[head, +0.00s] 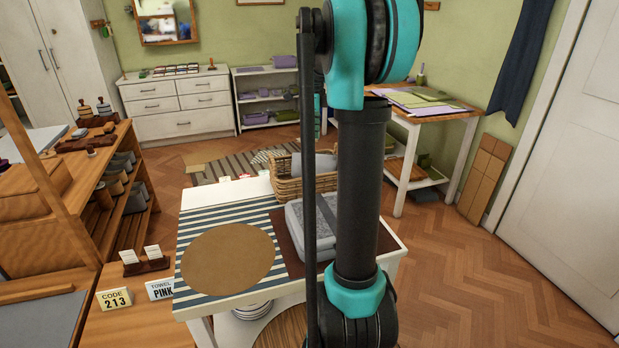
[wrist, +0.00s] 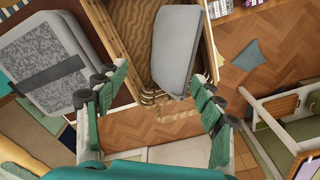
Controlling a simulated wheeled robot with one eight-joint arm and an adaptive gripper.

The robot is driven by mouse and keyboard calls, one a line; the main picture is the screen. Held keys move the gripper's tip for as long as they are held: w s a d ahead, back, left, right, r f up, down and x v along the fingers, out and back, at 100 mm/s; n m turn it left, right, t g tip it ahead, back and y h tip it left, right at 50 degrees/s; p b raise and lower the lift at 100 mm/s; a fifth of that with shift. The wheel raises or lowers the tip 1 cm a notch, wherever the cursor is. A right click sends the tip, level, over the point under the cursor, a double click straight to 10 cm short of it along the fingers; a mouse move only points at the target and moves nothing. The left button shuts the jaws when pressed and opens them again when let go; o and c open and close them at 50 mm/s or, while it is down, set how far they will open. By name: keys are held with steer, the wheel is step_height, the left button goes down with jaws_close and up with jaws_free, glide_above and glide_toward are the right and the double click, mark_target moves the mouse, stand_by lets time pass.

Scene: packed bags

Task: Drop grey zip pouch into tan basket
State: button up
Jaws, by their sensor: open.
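The tan wicker basket (head: 288,188) stands at the far end of the white table, and its inside shows in the wrist view (wrist: 132,22). A plain grey pouch (head: 322,161) rests in the basket, tilted, with part of it above the rim. In the wrist view this pouch (wrist: 176,50) lies along the right side of the basket, and I see no zip on it. My gripper (wrist: 150,92) is open, its fingers spread wide and apart from the pouch. My arm hides part of the basket in the head view.
A grey patterned case (head: 302,222) lies on a brown mat beside the basket; it also shows in the wrist view (wrist: 48,65). A round tan placemat (head: 228,258) lies on a striped cloth. A wooden shelf unit (head: 125,205) stands left.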

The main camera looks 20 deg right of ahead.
step_height(320, 180, up, 10)
steer(key=shift+f, duration=0.15)
steer(key=shift+s, duration=0.1)
stand_by(0.4)
